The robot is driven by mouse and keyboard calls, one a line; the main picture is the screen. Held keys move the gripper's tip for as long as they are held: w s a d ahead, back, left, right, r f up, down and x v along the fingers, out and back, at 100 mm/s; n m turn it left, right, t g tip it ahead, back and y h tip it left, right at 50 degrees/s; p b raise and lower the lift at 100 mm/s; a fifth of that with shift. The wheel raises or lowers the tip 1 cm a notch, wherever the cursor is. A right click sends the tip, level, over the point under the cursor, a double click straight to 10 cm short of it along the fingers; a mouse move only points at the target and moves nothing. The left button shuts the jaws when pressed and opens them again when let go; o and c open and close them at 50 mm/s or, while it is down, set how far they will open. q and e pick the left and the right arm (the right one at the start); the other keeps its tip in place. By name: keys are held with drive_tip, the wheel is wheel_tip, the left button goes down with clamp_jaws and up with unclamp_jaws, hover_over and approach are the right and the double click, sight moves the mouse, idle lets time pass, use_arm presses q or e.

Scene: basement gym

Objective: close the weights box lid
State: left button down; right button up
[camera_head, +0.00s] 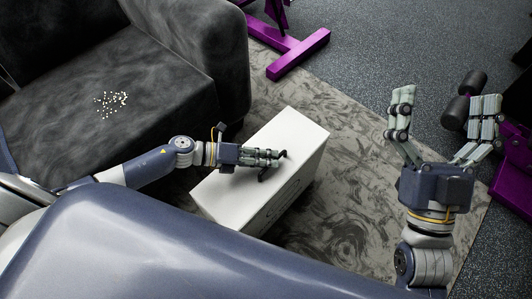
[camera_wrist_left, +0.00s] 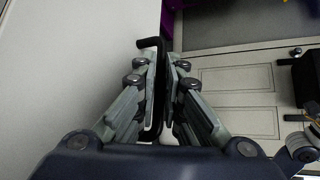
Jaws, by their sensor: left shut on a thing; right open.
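The white weights box (camera_head: 240,185) stands on the rug in the middle of the head view. Its top looks flat, and I see no gap under the lid from here. My left gripper (camera_head: 280,158) lies over the box top and is shut on a black handle at the lid's edge. In the left wrist view, the handle (camera_wrist_left: 155,45) is between the fingers of the left gripper (camera_wrist_left: 163,70), beside a plain white surface. My right gripper (camera_head: 447,110) is open and empty, in the air right of the box and apart from it.
A dark grey sofa (camera_head: 150,70) with small pale bits (camera_head: 110,103) on its seat is at the left. A purple stand (camera_head: 298,52) is behind the box. A black dumbbell (camera_head: 463,98) shows by my right gripper. The patterned rug (camera_head: 350,190) is clear right of the box.

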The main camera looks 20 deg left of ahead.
use_arm(q)
drive_tip(key=shift+s+d+f, duration=0.15)
drive_tip(key=shift+d, duration=0.05)
use_arm(e)
drive_tip(key=shift+w+f, duration=0.2)
drive_tip(key=shift+f, duration=0.1)
use_arm(q)
drive_tip(key=c, duration=2)
unclamp_jaws()
drive_tip(key=shift+o, duration=0.2)
drive_tip(key=shift+a, duration=0.1)
drive_tip(key=shift+s+a, duration=0.1)
drive_tip(key=shift+a, duration=0.2)
drive_tip(key=v, duration=1.1)
drive_tip(key=shift+s, duration=0.1)
